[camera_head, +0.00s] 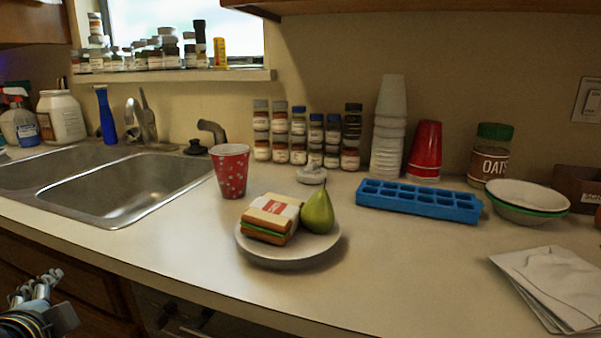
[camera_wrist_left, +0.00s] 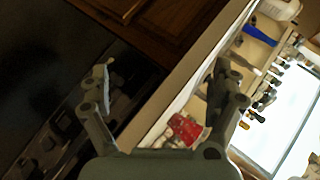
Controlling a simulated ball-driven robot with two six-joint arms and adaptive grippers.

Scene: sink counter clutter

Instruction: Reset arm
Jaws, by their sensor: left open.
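My left gripper (camera_head: 40,290) is at the lower left of the head view, in front of the counter's edge and low beside the cabinets. In the left wrist view its two fingers (camera_wrist_left: 160,95) are spread wide apart with nothing between them. It is away from every object on the counter. My right gripper is in neither view.
A plate (camera_head: 285,258) with a sandwich (camera_head: 270,217) and a pear (camera_head: 318,212) stands mid-counter. Nearby are a red patterned cup (camera_head: 230,170), a double sink (camera_head: 125,187), a blue ice tray (camera_head: 418,201), bowls (camera_head: 527,200) and papers (camera_head: 552,285).

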